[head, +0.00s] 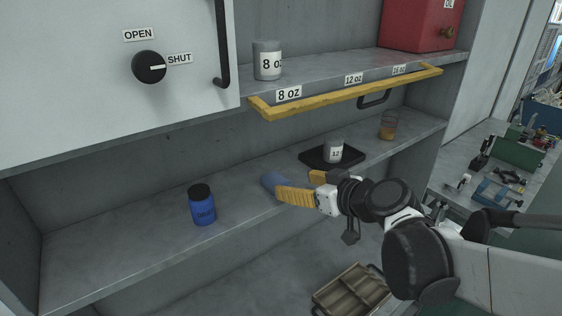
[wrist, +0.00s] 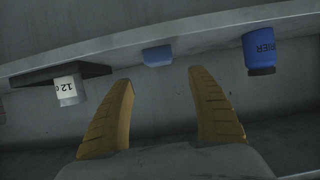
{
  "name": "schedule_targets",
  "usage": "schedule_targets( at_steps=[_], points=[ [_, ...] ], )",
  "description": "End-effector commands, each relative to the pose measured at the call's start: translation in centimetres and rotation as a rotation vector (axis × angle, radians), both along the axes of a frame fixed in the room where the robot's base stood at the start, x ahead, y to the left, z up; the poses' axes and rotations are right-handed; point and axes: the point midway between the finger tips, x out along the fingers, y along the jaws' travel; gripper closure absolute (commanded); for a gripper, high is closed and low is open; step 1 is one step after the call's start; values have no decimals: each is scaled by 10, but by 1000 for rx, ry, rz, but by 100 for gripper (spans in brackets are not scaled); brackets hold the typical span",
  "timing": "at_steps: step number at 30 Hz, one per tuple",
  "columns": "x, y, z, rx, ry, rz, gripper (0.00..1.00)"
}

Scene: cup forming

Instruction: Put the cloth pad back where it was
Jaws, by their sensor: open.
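The cloth pad (head: 270,181) is a small blue piece on the lower shelf, between the blue jar and the black tray. It also shows in the wrist view (wrist: 157,56), just beyond the fingertips and roughly centred between them. My gripper (head: 297,184) has yellow fingers and is at the front of the lower shelf, to the right of the pad in the head view. In the wrist view my gripper (wrist: 162,77) is open, with nothing between its fingers. One finger partly overlaps the pad in the head view, so I cannot tell whether they touch.
A blue jar (head: 202,206) with a black lid stands left of the pad. A black tray (head: 315,160) holds a cup marked 12 (head: 334,152). An amber glass (head: 388,128) stands farther right. A wooden tray (head: 350,289) lies below.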

Motion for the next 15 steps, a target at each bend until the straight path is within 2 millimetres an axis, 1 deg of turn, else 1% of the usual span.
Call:
schedule_targets(
  at_steps=[1,4,5,8,11,12,14,15],
  points=[
    [-5,-4,4,0,1,-3,32],
    [-13,-9,7,-1,2,-2,32],
    [-15,-10,6,-2,7,-3,32],
    [-34,-15,1,-14,67,-21,32],
    [-69,-27,-15,-44,192,-84,32],
    [-86,-36,-23,-60,253,-125,32],
    [-111,-52,-35,-85,336,-199,32],
    [-127,-64,-42,-100,385,-255,32]
  ],
)
